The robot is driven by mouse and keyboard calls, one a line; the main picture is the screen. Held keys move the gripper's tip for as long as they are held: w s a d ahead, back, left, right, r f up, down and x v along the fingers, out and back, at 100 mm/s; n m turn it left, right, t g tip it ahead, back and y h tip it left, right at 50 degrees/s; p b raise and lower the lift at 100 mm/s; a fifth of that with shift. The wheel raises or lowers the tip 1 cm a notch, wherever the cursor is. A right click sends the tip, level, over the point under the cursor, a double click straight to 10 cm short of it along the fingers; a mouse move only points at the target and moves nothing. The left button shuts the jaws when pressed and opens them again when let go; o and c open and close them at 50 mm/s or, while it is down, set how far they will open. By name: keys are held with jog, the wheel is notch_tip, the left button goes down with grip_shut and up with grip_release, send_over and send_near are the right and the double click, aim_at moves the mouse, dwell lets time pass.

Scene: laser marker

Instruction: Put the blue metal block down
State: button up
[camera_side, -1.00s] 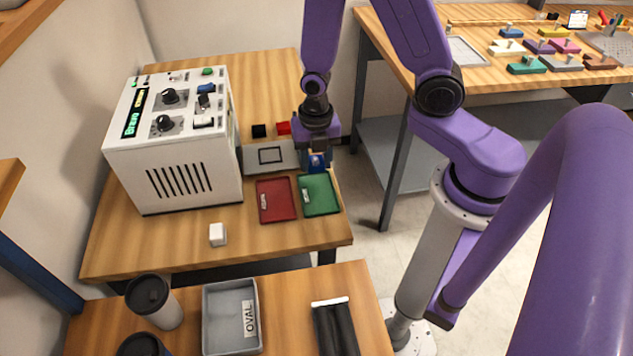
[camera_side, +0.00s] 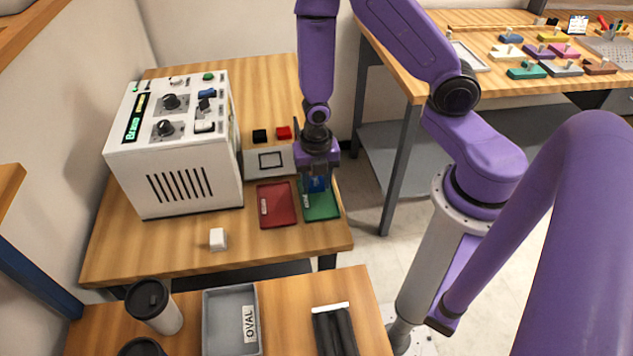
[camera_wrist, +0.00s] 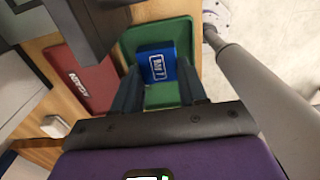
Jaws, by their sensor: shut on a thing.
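The blue metal block (camera_side: 317,184) is between the fingers of my gripper (camera_side: 317,188) in the side view. In the wrist view the blue block (camera_wrist: 156,67) shows a white outlined label with lettering, and the fingers of my gripper (camera_wrist: 158,92) are shut on it. The block is over the green tray (camera_side: 322,208), which also shows around it in the wrist view (camera_wrist: 184,36). I cannot tell whether the block touches the tray floor. The gripper hides part of the block and the tray's far end in the side view.
The red tray (camera_side: 276,207) lies just left of the green one. The white machine (camera_side: 180,150) stands left.

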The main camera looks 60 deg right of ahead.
aim_at(316, 184)
jog(key=shift+f, duration=0.5)
jog(key=shift+f, duration=0.15)
jog(key=o, duration=0.8)
jog(key=shift+r, duration=5.5)
jog(key=s+a+r+m, duration=0.1)
jog(key=s+r+m, duration=1.1)
jog(key=s+m, duration=0.2)
jog(key=shift+s+a+r, duration=0.15)
jog(key=shift+s+a, duration=0.1)
jog(key=shift+s, duration=0.8)
